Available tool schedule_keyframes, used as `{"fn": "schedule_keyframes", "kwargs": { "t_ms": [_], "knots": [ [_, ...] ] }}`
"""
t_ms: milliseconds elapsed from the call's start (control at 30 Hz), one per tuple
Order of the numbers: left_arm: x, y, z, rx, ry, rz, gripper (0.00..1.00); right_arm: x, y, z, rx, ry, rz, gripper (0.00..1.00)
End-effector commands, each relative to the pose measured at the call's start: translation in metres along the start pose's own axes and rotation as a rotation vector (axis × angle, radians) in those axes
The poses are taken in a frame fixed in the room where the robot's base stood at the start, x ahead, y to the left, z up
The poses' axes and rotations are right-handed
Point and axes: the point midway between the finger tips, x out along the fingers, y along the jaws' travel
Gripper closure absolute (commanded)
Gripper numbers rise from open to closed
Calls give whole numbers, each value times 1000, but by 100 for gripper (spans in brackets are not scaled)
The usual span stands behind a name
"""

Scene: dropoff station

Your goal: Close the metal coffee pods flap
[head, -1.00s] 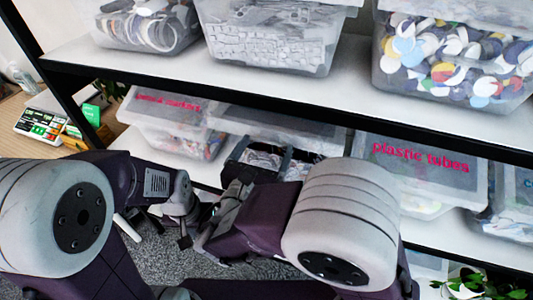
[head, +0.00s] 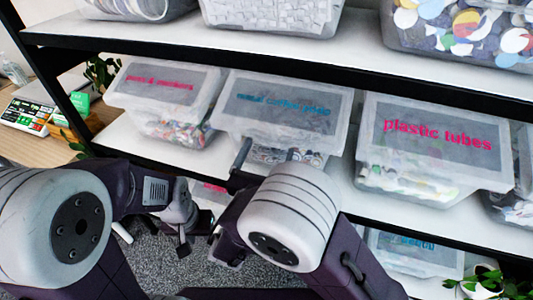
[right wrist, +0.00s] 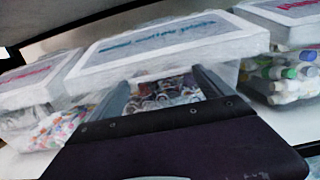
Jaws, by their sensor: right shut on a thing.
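The metal coffee pods bin (head: 250,150) stands on the lower shelf. Its grey translucent flap (head: 283,97) with blue lettering slopes over the front and lies much like the flaps on either side. The flap also spans the right wrist view (right wrist: 165,48). My right gripper (head: 268,152) is at the flap's lower front edge, its two fingers wide apart and their tips at that edge. Pods show through the bin wall between the fingers (right wrist: 163,90). Whether the flap is fully down I cannot tell. My left gripper (head: 184,245) hangs low at the left, away from the bin.
The plastic tubes bin (head: 410,185) stands to the right and another bin with pink lettering (head: 165,100) to the left, close beside. The upper shelf's dark edge (head: 300,72) runs just above the bins. A plant (head: 490,285) is at the lower right.

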Motion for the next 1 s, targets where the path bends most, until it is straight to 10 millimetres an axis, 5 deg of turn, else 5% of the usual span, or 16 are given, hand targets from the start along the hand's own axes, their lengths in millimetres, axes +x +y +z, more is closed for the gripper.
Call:
{"fn": "schedule_keyframes", "kwargs": {
  "t_ms": [400,433,733,1000],
  "knots": [
    [3,0,0,0,0,0,64,0,-3,-12,-17,22,-5,82],
    [3,0,0,0,0,0,64,0,-3,-12,-18,22,-5,1],
    [2,0,0,0,0,0,64,-5,-1,-8,-12,16,1,0],
    [-1,0,0,0,0,0,64,-62,-1,-9,-14,19,4,0]
  ]
}}
